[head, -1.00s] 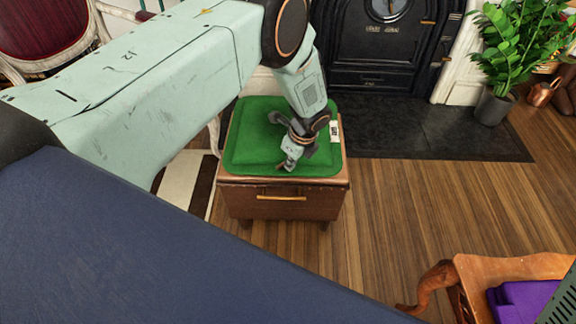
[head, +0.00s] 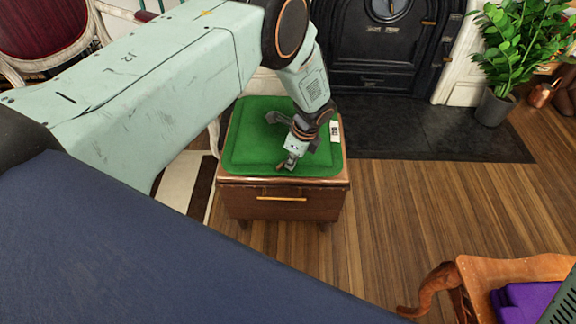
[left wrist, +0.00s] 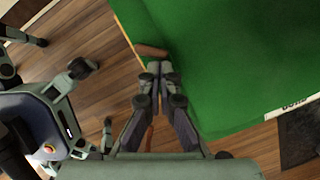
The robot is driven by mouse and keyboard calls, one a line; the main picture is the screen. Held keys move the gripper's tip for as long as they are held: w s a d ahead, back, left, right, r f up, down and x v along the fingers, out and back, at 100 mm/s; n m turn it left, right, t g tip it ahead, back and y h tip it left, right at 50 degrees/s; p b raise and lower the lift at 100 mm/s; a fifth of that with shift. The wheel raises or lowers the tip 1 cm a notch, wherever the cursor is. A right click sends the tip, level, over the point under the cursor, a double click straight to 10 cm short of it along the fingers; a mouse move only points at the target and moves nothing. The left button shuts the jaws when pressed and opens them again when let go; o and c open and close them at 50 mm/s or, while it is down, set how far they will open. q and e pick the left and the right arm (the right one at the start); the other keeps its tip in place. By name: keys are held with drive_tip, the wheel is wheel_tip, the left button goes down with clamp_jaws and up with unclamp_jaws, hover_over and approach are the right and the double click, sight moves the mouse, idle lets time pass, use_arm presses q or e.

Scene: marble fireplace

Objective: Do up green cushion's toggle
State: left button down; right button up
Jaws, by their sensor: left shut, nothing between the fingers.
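The green cushion (head: 262,135) lies flat on top of a wooden chest and fills much of the left wrist view (left wrist: 230,50). A brown peg-like toggle (left wrist: 151,50) lies by the cushion's front edge; in the head view it is small beside the fingertips (head: 281,167). My left gripper (head: 289,164) points down at the cushion's front edge. In the left wrist view its fingertips (left wrist: 160,68) are together and empty, just beside the toggle; I cannot tell whether they touch it. Any loop for the toggle is not discernible. My right gripper is not in view.
The wooden chest (head: 283,205) has a bar handle on its front. A white label (head: 335,132) sits on the cushion's right side. A black fireplace (head: 375,45) stands behind. A wooden chair with a purple cushion (head: 520,302) is at lower right. Floor right of the chest is clear.

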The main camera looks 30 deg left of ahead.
use_arm(q)
drive_tip(key=shift+w+n+g+b, duration=0.15)
drive_tip(key=shift+n+g+b, duration=0.25)
drive_tip(key=shift+n, duration=0.8)
idle(0.5)
